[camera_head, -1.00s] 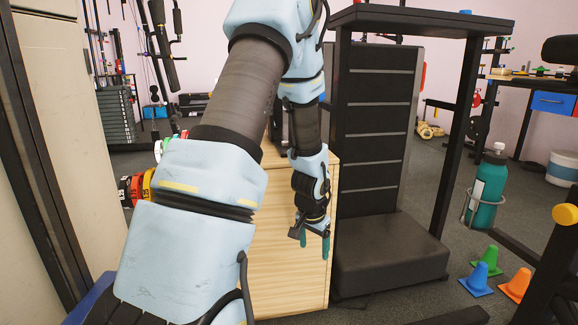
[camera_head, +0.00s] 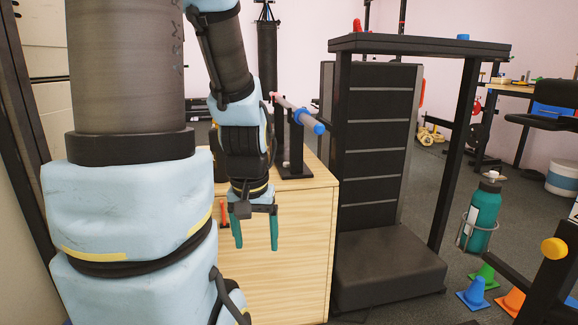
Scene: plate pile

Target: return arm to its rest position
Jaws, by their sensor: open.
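My gripper (camera_head: 255,232) hangs at the end of my light-blue and dark-grey arm, left of the middle of the view. Its two teal fingers point down and stand apart, with nothing between them. It shows in front of the pale wooden cabinet (camera_head: 290,245). I see no contact between the fingers and the cabinet. My arm hides much of the left side of the view.
A black rack with a blue-ended bar (camera_head: 300,116) stands on the cabinet. A black frame with a flat top (camera_head: 420,44) stands to the right. A teal bottle (camera_head: 484,216) and several cones, one blue (camera_head: 474,293), are at the lower right.

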